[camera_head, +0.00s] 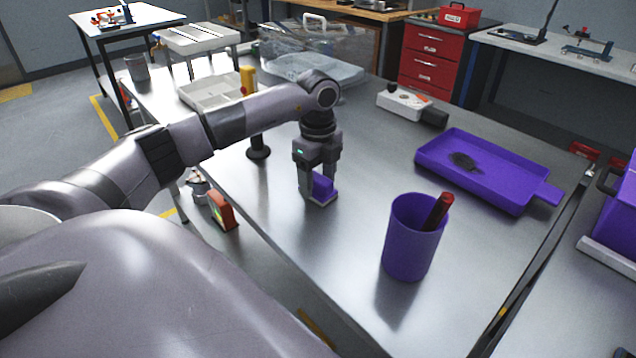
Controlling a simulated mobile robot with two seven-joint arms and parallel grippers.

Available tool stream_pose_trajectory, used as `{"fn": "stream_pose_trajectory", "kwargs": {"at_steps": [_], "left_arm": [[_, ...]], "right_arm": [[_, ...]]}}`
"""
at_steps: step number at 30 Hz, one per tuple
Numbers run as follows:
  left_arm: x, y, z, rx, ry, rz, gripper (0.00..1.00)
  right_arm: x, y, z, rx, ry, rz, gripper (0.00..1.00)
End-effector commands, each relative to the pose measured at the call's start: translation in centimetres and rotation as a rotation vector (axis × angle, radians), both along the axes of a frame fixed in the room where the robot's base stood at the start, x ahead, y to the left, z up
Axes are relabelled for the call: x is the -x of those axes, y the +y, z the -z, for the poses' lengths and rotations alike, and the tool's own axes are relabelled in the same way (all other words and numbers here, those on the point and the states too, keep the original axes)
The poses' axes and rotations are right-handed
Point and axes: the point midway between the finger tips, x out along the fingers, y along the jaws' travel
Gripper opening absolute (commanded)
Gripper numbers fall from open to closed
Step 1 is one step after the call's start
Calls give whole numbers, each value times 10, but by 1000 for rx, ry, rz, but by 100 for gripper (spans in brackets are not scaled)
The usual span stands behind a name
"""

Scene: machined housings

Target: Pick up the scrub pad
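The scrub pad (323,188) is a small block with a purple upper part and a pale grey lower edge. It sits low at the metal table's surface, near the middle of the view. My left gripper (319,184) points straight down over it, with one finger on each side of the pad. The fingers partly hide the pad. I cannot tell whether they press on it or only stand around it, or whether the pad touches the table. My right gripper is not in view.
A purple cup (411,240) holding a dark red-handled item stands to the right front. A purple tray (474,184) with a dark item lies farther right.

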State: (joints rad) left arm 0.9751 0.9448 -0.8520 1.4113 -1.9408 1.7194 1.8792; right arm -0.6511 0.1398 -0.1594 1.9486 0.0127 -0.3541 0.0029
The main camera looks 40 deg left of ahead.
Motion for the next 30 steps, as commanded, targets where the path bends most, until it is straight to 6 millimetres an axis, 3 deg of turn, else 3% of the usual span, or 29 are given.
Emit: {"fn": "stream_pose_trajectory", "kwargs": {"at_steps": [1,5,14,20,26,30], "left_arm": [[0,0,0,0,0,0,45],[0,0,0,0,1,0,5],[0,0,0,1,2,0,6],[0,0,-12,1,0,0,6],[-1,0,-50,1,-6,-1,6],[-1,0,-94,2,-9,0,6]], "right_arm": [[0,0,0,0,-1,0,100],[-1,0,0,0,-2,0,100],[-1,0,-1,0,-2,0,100],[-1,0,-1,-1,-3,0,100],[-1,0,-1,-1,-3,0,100],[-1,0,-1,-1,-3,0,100]]}}
